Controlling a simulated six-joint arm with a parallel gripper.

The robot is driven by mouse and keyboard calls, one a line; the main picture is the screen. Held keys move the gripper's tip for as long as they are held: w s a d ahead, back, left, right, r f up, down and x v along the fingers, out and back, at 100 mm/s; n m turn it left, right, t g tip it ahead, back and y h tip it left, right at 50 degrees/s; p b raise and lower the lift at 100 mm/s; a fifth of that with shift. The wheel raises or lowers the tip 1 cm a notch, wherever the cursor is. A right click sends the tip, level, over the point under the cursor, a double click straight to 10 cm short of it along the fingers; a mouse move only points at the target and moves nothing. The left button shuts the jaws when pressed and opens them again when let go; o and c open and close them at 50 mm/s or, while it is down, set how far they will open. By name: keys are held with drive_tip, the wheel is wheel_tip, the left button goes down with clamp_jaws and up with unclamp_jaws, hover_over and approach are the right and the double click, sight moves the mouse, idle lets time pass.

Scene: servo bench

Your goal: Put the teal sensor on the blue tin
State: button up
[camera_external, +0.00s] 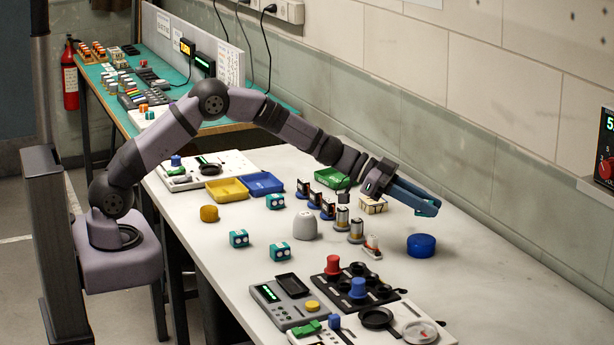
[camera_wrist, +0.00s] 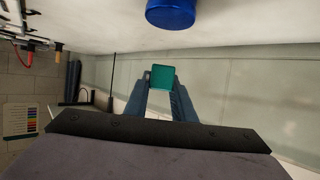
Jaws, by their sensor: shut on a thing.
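My gripper (camera_external: 432,207) is shut on a teal sensor (camera_wrist: 162,77), which shows as a square teal block between the fingertips in the wrist view. In the external view the fingers mostly hide it. The blue tin (camera_external: 421,245) is a round, low, lidded tin standing on the white table, below my gripper and slightly to its left in the picture. The blue tin also shows at the top of the wrist view (camera_wrist: 171,13), apart from the held sensor.
Several other teal blocks (camera_external: 239,239) with white dots stand at the table's left. A grey dome (camera_external: 305,226), metal cylinders (camera_external: 356,230) and a black panel with red and blue knobs (camera_external: 355,286) stand nearby. The table right of the tin is clear.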

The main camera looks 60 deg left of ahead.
sight(429, 243)
drive_tip(key=shift+f, duration=3)
drive_tip(key=shift+f, duration=0.15)
drive_tip(key=o, duration=1.1)
drive_tip(key=shift+c, duration=0.2)
drive_tip(key=shift+r, duration=0.2)
drive_tip(key=b+v, duration=0.1)
drive_tip(key=v, duration=1.1)
drive_tip(key=shift+a+f, duration=0.1)
